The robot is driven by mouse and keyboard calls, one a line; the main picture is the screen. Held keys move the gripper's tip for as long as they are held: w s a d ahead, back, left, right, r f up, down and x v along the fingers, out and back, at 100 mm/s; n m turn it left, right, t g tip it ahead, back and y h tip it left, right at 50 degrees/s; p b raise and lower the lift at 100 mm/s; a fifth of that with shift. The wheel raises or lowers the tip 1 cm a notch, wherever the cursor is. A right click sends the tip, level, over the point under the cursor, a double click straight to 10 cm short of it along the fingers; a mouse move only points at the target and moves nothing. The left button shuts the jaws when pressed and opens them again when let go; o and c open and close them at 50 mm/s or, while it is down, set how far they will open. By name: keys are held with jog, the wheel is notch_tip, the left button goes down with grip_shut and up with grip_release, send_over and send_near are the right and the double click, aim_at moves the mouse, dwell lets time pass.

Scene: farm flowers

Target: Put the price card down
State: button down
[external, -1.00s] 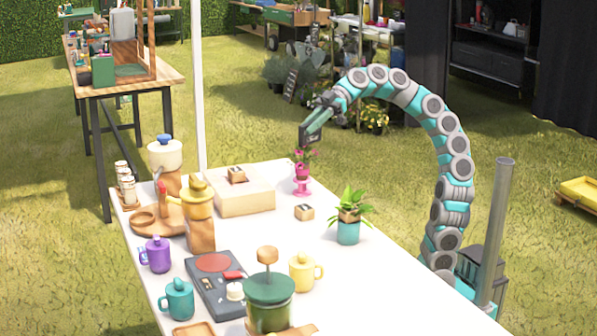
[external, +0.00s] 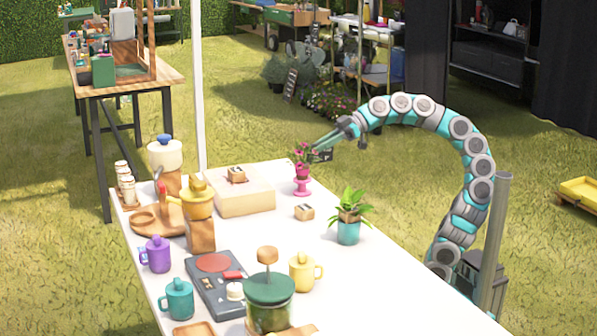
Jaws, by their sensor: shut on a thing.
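My gripper (external: 321,145) is shut on a small dark price card (external: 326,155). It holds the card in the air at the far right side of the white table (external: 375,280), beside a pink flower plant (external: 303,155) in a pink pot (external: 302,186). The card looks close to the flowers; I cannot tell whether they touch. The writing on the card is too small to read. The fingertips are small and partly merge with the leaves.
A small wooden block (external: 304,213) stands on the table near the pink pot, and another (external: 237,174) on a pale box (external: 243,198). A leafy plant in a teal pot (external: 348,232) stands nearer. Mugs and jars crowd the left; the table's right front is clear.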

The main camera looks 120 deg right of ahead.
jog(key=w+d+p, duration=0.1)
jog(key=w, duration=0.2)
jog(key=w+d+p, duration=0.1)
jog(key=w+d, duration=0.1)
jog(key=w, duration=0.1)
jog(key=w+d+f+p, duration=0.1)
jog(key=w+d, duration=0.1)
jog(key=w, duration=0.2)
jog(key=shift+d, duration=0.2)
jog(key=shift+f+b, duration=0.4)
jog(key=shift+f, duration=1.4)
jog(key=shift+f, duration=0.2)
jog(key=c, duration=0.8)
grip_release()
jog(key=shift+r, duration=0.1)
jog(key=shift+r, duration=0.25)
jog(key=v, duration=1.2)
jog(key=shift+f, duration=0.2)
jog(key=shift+f, duration=0.1)
